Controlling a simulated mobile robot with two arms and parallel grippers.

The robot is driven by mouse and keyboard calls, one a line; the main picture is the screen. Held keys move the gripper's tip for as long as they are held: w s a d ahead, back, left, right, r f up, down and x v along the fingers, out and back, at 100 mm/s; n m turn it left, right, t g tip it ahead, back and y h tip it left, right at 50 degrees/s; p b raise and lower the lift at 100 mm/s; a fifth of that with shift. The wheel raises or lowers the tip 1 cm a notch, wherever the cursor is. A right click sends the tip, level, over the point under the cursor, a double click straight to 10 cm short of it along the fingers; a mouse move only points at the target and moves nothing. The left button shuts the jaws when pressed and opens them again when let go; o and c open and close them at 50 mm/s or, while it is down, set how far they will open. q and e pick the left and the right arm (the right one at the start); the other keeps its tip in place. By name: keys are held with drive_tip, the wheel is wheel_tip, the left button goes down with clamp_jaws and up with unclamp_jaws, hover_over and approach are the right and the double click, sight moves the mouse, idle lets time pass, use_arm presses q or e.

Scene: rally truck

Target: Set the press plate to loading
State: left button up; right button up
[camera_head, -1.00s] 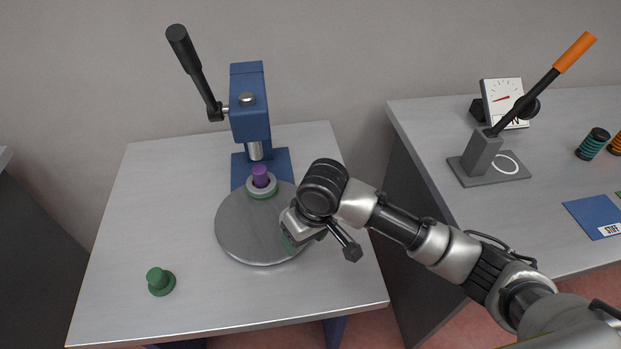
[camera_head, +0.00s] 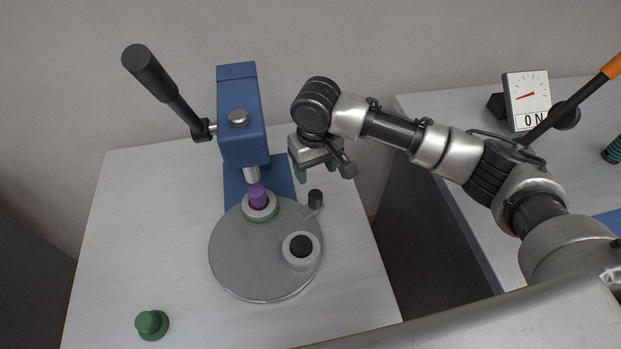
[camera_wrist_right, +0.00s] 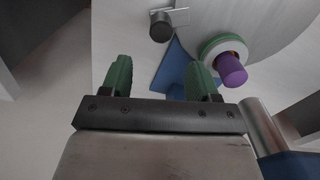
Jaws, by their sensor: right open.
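The press plate (camera_head: 240,265) is a round grey disc in front of the blue press (camera_head: 241,130). A purple piece (camera_head: 259,196) stands in a white and green ring on the disc, below the ram (camera_head: 252,174). A second white ring with a dark centre (camera_head: 300,247) sits at the disc's right front. A small dark knob (camera_head: 316,198) on a tab is at the disc's right edge. My right gripper (camera_head: 315,173) is open and empty, above and behind the knob. In the right wrist view the knob (camera_wrist_right: 161,27) and purple piece (camera_wrist_right: 231,69) lie beyond the green fingers (camera_wrist_right: 160,78).
A green button-like piece (camera_head: 152,324) is at the table's front left. The press lever (camera_head: 163,85) rises to the upper left. On the right table are an ON gauge (camera_head: 527,100) and an orange-handled lever (camera_head: 613,67). The table's left side is clear.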

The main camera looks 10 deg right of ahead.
sight(315, 193)
drive_tip(key=shift+w+f, duration=0.1)
drive_tip(key=shift+f, duration=0.2)
drive_tip(key=f, duration=0.2)
drive_tip(key=s+f, duration=0.1)
drive_tip(key=f, duration=0.6)
drive_tip(key=shift+w+p, duration=0.2)
drive_tip(key=shift+p, duration=0.15)
drive_tip(key=shift+f, duration=0.45)
use_arm(q)
drive_tip(key=shift+s+r, duration=0.35)
drive_tip(key=shift+s, duration=0.1)
drive_tip(key=shift+s, duration=0.35)
use_arm(e)
clamp_jaws()
